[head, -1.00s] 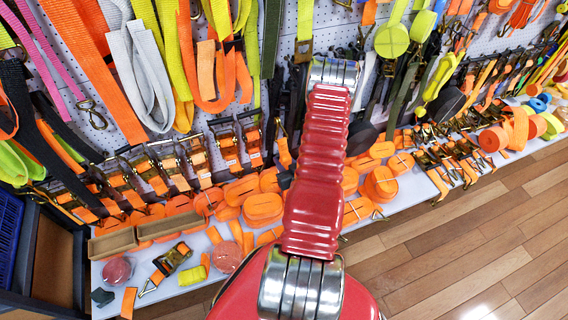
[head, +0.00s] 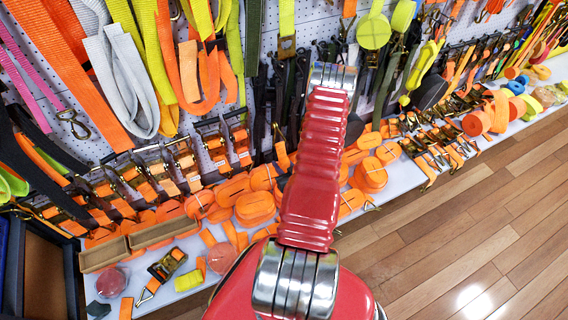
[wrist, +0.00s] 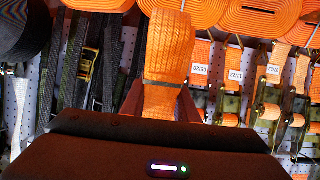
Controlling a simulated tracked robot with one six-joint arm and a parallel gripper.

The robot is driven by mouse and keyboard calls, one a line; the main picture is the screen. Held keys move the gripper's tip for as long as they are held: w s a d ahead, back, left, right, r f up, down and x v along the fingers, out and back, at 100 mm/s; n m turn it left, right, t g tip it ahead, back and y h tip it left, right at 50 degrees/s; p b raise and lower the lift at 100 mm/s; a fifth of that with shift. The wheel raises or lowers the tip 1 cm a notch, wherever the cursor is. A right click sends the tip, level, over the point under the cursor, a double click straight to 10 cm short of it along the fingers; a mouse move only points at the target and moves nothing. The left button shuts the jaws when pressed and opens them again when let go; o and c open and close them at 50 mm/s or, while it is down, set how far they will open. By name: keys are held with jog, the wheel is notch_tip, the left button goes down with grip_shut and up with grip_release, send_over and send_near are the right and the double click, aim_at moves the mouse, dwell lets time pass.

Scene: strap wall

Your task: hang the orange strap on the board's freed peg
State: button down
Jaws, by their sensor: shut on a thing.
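In the wrist view, an orange strap (wrist: 170,45) fills the upper middle, a wide folded band narrowing down into my gripper (wrist: 165,103). My gripper is shut on this strap, and its dark body covers the lower part of the picture. In the head view, my red arm hides the gripper and the held strap. The white perforated board (head: 268,22) stands behind, with many straps hung on it. I cannot tell which peg is the freed one.
A white shelf (head: 405,178) below the board carries orange strap rolls (head: 255,207) and several ratchet buckles (head: 185,160). Cardboard trays (head: 105,255) and a dark crate stand at the lower left. Bare wooden floor (head: 450,240) lies at the right.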

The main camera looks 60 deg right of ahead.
aim_at(285, 166)
jog(key=r+x, duration=0.1)
jog(key=x, duration=0.8)
jog(key=shift+w+d+r, duration=0.2)
jog(key=shift+w+r, duration=0.15)
jog(key=shift+w, duration=0.1)
dwell(1.1)
dwell(0.5)
jog(key=c, duration=1.3)
grip_release()
jog(key=shift+s, duration=0.1)
jog(key=v, duration=1.3)
jog(key=shift+s+a+r, duration=0.1)
jog(key=shift+s+a, duration=0.05)
jog(key=shift+s, duration=0.1)
